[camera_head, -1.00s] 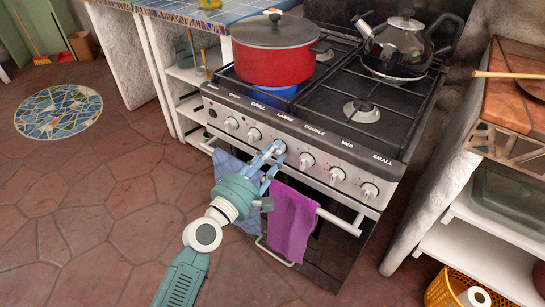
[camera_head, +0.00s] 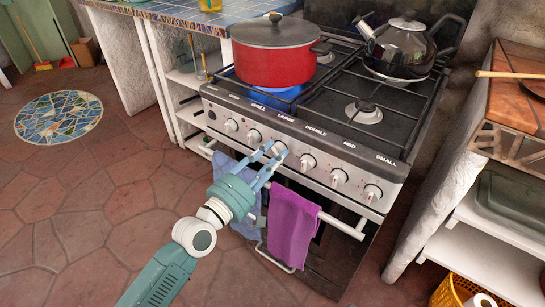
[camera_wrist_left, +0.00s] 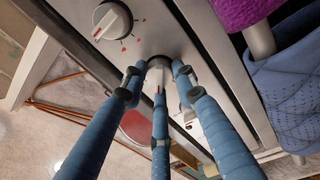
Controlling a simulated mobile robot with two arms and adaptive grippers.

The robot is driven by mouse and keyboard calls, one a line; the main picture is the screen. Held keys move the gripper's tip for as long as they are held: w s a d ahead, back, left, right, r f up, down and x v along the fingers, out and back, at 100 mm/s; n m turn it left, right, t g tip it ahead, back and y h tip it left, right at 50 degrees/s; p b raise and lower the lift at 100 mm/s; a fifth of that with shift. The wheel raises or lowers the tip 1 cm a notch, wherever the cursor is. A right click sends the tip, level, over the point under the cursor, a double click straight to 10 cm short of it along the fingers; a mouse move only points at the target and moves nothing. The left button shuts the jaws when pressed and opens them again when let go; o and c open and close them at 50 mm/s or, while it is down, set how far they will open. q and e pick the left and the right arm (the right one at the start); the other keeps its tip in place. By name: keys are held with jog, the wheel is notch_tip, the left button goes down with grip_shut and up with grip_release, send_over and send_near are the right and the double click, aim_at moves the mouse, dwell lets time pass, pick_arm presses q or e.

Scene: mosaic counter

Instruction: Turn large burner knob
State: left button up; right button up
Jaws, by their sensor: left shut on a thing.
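The row of burner knobs runs along the oven's front panel. The large burner knob (camera_head: 280,148) is under the LARGE label, with my left gripper (camera_head: 269,152) at it. In the left wrist view the blue fingers close around this knob (camera_wrist_left: 160,64), which is partly hidden between the fingertips. The gripper is shut on it. A neighbouring knob (camera_wrist_left: 113,20) with red marks is clear of the fingers. The right gripper is not in view.
A red pot (camera_head: 270,65) stands on the hob above a blue glow (camera_head: 275,98). A black kettle (camera_head: 402,48) is at the back right. A purple towel (camera_head: 291,228) and a blue cloth (camera_head: 226,186) hang on the oven rail below the gripper.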

pick_arm(q)
jog(key=shift+w+a+f+m, duration=0.1)
jog(key=shift+a+m, duration=0.1)
jog(key=shift+m, duration=0.8)
jog(key=shift+r+m+g+h+p, duration=0.2)
jog(key=shift+m+p, duration=0.4)
jog(key=shift+m, duration=1.45)
jog(key=shift+r+m+g+h+p, duration=0.15)
jog(key=shift+m+p, duration=0.4)
jog(key=shift+m, duration=1.5)
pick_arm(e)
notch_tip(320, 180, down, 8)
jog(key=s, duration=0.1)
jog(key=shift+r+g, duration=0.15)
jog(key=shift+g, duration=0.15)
pick_arm(q)
jog(key=shift+f, duration=0.1)
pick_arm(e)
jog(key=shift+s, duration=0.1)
pick_arm(q)
jog(key=o, duration=1.1)
jog(key=shift+o, duration=0.2)
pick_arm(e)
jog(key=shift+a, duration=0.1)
